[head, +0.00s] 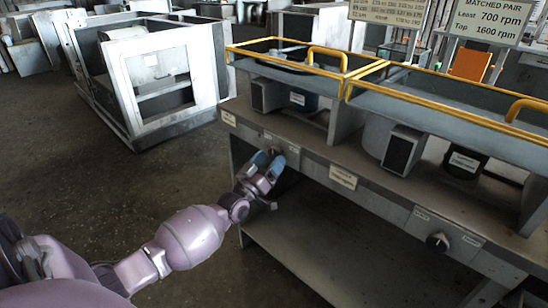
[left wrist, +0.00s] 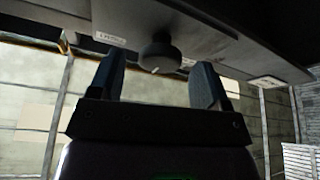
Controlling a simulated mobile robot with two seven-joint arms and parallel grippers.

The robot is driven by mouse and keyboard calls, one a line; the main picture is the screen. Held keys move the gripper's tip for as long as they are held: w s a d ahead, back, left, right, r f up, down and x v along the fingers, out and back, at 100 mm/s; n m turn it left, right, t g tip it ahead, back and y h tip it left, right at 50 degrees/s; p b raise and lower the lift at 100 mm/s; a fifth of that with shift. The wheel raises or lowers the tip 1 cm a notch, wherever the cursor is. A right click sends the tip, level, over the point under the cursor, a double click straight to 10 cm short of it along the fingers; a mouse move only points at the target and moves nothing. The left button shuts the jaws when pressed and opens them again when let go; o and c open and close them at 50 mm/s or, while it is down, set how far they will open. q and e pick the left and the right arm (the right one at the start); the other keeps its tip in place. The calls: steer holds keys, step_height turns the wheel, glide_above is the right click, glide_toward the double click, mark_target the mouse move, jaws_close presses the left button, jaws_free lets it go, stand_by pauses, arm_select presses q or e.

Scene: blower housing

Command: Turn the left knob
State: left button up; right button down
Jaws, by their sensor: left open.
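The left knob (left wrist: 158,52) shows in the left wrist view as a dark round knob with a light mark, on the underside of a grey panel as seen from there. In the head view my left gripper mostly hides it at the left end of the bench front. My left gripper (head: 269,163) is open at that spot. In the left wrist view its two blue-grey fingers (left wrist: 157,72) stand apart, one on each side of the knob. The knob lies between them near the tips, and I cannot tell whether either finger touches it. My right gripper is not in view.
A second dark knob (head: 437,242) sits on the bench front (head: 385,205) to the right, with labels around. Yellow-railed trays (head: 455,117) stand above the bench top. A lower shelf (head: 320,258) is under it. A white frame cabinet (head: 125,85) stands back left; floor between is clear.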

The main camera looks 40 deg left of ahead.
arm_select(q)
steer(key=shift+x, duration=0.95)
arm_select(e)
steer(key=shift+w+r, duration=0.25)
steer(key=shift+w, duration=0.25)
arm_select(q)
steer(key=shift+c, duration=0.8)
steer(key=c, duration=0.8)
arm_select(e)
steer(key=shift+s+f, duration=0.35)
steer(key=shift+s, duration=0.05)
arm_select(q)
steer(key=shift+o, duration=0.2)
steer(key=shift+m, duration=0.4)
